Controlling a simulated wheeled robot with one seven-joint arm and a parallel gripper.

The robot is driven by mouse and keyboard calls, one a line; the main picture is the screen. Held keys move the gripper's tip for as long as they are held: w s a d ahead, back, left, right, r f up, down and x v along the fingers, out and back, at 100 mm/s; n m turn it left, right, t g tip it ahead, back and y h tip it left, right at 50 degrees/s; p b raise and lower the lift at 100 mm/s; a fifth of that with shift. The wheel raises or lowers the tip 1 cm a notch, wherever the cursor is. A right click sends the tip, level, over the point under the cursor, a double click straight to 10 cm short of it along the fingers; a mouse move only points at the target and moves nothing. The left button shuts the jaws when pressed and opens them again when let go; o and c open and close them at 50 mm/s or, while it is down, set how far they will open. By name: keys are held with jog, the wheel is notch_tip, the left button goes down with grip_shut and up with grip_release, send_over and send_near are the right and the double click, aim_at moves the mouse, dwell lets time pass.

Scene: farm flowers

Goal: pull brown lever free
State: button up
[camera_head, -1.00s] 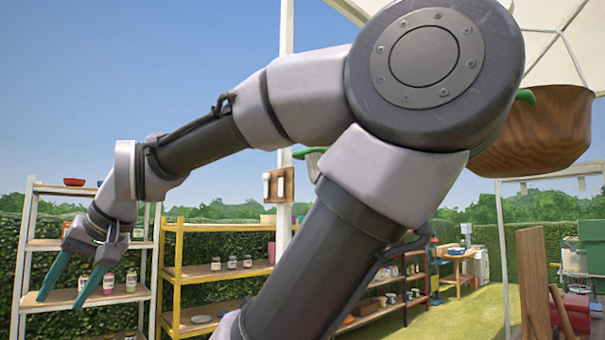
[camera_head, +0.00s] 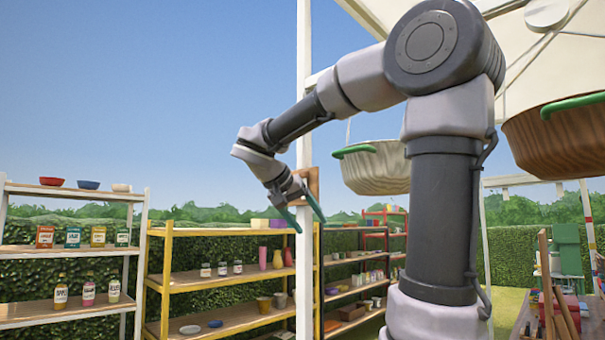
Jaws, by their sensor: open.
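My gripper (camera_head: 307,215) is open, with its two green fingers spread and pointing down and to the right. It is in the middle of the head view, in front of the white post (camera_head: 304,80). A small brown wooden board (camera_head: 313,181) shows at the post just behind my gripper, partly hidden by it. I cannot make out a separate brown lever on it.
A yellow shelf (camera_head: 225,284) and a white shelf (camera_head: 60,190) with jars and bowls stand to the left. A pale hanging basket (camera_head: 375,168) and a brown hanging basket (camera_head: 560,138) are to the right. Open sky lies above my gripper.

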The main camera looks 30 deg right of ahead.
jog(key=w+a+r+m+t+h, duration=0.1)
jog(key=w+r+m+h, duration=0.25)
jog(key=w+r, duration=0.4)
jog(key=m+t+h, duration=0.1)
jog(key=m+h, duration=0.2)
jog(key=h, duration=0.1)
send_near(301, 172)
jog(key=x, duration=0.8)
jog(key=shift+d, duration=0.4)
grip_shut()
